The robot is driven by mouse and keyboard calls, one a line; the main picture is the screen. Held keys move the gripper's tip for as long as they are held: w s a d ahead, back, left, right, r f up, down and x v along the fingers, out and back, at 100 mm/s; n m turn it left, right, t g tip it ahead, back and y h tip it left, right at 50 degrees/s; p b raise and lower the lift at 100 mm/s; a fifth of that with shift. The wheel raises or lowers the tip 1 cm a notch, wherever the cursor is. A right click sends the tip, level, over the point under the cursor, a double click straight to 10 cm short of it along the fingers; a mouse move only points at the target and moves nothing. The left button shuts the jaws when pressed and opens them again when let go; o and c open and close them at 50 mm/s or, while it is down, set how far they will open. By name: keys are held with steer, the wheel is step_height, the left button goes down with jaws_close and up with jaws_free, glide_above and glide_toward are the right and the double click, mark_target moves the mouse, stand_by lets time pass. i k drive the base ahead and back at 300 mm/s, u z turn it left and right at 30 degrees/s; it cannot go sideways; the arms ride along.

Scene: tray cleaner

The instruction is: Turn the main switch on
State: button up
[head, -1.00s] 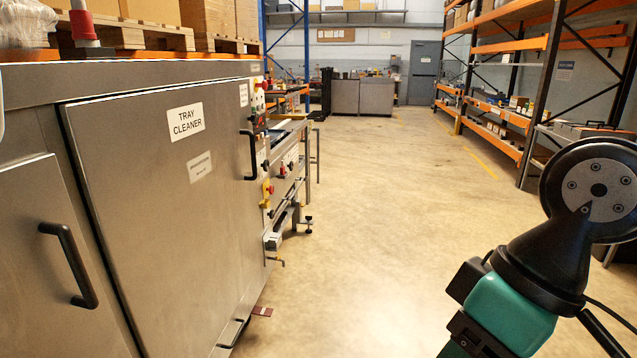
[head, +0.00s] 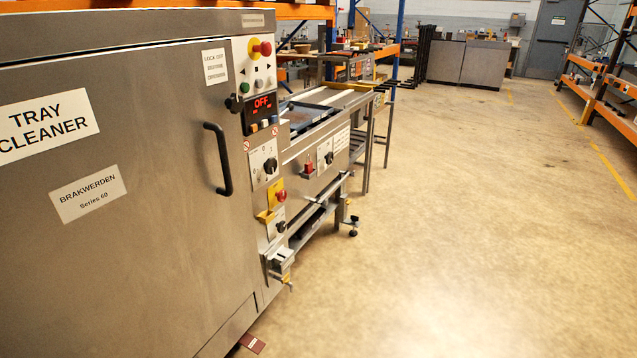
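The tray cleaner (head: 130,220) is a large steel cabinet filling the left of the head view, its door shut. Its narrow control panel has a display (head: 262,104) reading OFF in red. Below it, a black rotary knob (head: 270,166) sits on a white plate. A second black knob (head: 328,158) is farther right on the front of the conveyor section, and a third (head: 280,227) is lower on the panel. Their labels are too small to read, so I cannot tell which is the main switch. My gripper is not in view.
Red knobs on yellow sit at the panel's top (head: 265,48) and lower down (head: 281,196). A door handle (head: 218,160) sticks out left of the panel. A reddish-brown pedal (head: 252,344) juts out at floor level. The floor (head: 450,230) to the right is clear.

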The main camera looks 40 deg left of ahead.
mark_target(281, 196)
steer(key=u, duration=0.45)
steer(key=i, duration=1.45)
steer(key=u, duration=1.15)
steer(key=i, duration=0.35)
steer(key=u, duration=0.1)
